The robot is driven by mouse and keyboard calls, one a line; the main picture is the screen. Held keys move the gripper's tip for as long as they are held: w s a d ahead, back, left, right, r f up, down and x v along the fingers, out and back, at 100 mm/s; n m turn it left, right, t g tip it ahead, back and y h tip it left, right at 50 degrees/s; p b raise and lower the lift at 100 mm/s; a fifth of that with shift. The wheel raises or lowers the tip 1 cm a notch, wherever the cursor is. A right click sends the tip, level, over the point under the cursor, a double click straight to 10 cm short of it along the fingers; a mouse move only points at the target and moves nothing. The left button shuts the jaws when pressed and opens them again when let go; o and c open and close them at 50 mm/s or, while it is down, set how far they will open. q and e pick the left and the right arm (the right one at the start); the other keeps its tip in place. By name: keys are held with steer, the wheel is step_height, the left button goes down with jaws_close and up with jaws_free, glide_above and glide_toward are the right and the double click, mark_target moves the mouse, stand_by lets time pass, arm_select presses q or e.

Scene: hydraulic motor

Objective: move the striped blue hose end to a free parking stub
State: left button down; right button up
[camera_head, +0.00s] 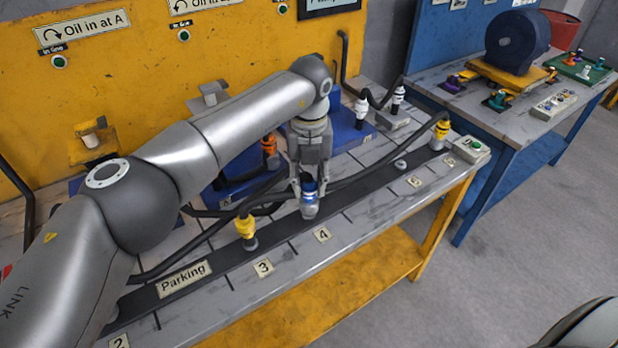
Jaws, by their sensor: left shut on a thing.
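The blue hose end (309,184) has a white stripe and a silver tip (309,209). My left gripper (308,182) is shut on it and holds it upright over the dark Parking strip (335,190), by label 4 (322,234). I cannot tell whether the tip touches a stub there; it hides that spot. A bare stub (400,165) shows by label 5 (415,181). A yellow hose end (245,227) stands by label 3 (263,267), and another yellow one (441,129) stands by the rightmost label. My right gripper is not in view.
Black hoses (370,172) run across the bench behind the strip. An orange hose end (269,145) and white-banded ones (361,107) stand at the back. A yellow panel (130,85) rises behind. The front bench edge (330,262) is clear. A second table (480,120) stands right.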

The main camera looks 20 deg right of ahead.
arm_select(q)
steer(key=shift+f, duration=0.45)
steer(key=c, duration=1.2)
jaws_free()
steer(key=shift+w, duration=0.1)
steer(key=shift+o, duration=1.2)
steer(key=shift+r, duration=0.1)
steer(key=shift+r+p, duration=1.5)
steer(key=shift+r, duration=1.45)
